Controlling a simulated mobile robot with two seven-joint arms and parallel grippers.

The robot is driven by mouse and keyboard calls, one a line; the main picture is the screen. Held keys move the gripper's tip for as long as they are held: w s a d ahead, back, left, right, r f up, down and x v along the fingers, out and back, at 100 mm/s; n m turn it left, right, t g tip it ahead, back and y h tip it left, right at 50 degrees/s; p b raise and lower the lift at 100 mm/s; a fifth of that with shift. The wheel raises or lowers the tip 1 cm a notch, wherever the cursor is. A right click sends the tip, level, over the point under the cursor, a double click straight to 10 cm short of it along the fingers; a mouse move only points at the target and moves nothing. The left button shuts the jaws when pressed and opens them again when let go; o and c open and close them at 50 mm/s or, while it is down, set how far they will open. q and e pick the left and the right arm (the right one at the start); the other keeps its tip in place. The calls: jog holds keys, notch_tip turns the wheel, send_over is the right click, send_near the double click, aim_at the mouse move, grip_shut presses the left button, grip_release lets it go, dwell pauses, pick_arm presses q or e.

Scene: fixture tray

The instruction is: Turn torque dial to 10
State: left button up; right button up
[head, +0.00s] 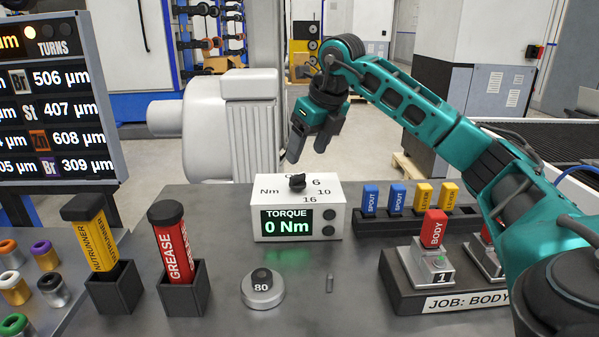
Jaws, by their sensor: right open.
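The torque box (297,210) is a white unit on the grey table, with a green display that reads "TORQUE 0 Nm". Its black dial (297,182) sits on the top face, among the marks Nm, 6, 10 and 16; part of a mark behind the dial is hidden. My right gripper (306,155) hangs just above and behind the dial, fingers pointing down. My left gripper is not in view.
A yellow nutrunner (90,232) and a red grease tube (172,240) stand in black holders at left. A rack (440,222) and a job tray (425,300) are at right.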

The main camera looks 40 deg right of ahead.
aim_at(298, 175)
jog(key=x, duration=0.6)
jog(key=shift+w+f, duration=0.15)
jog(key=shift+f, duration=0.05)
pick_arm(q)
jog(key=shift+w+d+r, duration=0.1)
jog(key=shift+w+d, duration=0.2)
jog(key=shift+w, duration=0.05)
pick_arm(e)
jog(key=shift+w+f, duration=0.1)
jog(key=shift+f, duration=0.1)
jog(key=c, duration=1.1)
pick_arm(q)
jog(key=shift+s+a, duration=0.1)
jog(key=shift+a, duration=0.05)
pick_arm(e)
jog(key=shift+o, duration=0.2)
